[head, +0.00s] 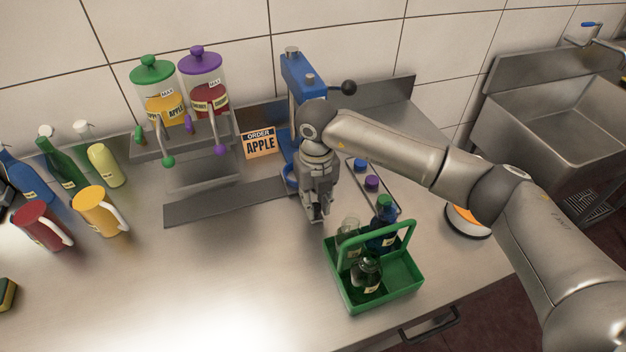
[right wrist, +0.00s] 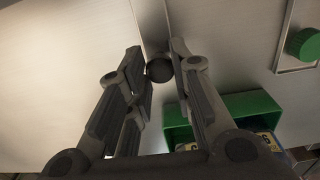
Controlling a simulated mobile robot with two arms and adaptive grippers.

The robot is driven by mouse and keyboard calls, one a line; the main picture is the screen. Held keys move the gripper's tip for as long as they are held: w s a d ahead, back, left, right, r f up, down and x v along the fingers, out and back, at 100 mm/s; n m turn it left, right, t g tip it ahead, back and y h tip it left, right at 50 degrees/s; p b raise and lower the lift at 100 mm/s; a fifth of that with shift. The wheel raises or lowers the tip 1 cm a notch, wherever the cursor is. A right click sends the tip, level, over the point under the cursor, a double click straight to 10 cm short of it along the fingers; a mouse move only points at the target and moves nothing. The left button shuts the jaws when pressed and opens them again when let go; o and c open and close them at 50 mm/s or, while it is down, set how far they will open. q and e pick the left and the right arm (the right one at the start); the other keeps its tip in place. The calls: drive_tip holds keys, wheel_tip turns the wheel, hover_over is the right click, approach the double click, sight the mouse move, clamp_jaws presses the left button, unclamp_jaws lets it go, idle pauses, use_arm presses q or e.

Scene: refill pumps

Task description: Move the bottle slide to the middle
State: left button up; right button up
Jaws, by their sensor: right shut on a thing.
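My right gripper (head: 318,214) points down at the right end of the grey metal slide track (head: 215,206), in front of the blue press (head: 300,75). In the right wrist view, its fingers (right wrist: 158,62) are shut on a dark round knob (right wrist: 160,70), which looks like the handle of the bottle slide. In the head view my gripper hides the knob and that end of the track. I see no bottle on the bare part of the track. My left gripper is not in view.
A green crate (head: 379,304) with several bottles stands close to my right gripper. A tray with caps (head: 371,183) lies behind it. Two dispensers, green-lidded (head: 154,70) and purple-lidded (head: 203,62), stand behind the track. An order sign (head: 260,143) reads APPLE.

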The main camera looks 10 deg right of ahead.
drive_tip(key=shift+s+a+b, duration=0.25)
drive_tip(key=shift+a+b, duration=0.05)
drive_tip(key=shift+a, duration=0.9)
drive_tip(key=shift+s+a+b, duration=0.25)
drive_tip(key=shift+a, duration=1)
drive_tip(key=shift+s+a+b, duration=0.25)
drive_tip(key=shift+a+b, duration=0.05)
drive_tip(key=shift+a, duration=0.9)
drive_tip(key=o, duration=0.9)
wheel_tip(320, 180, up, 12)
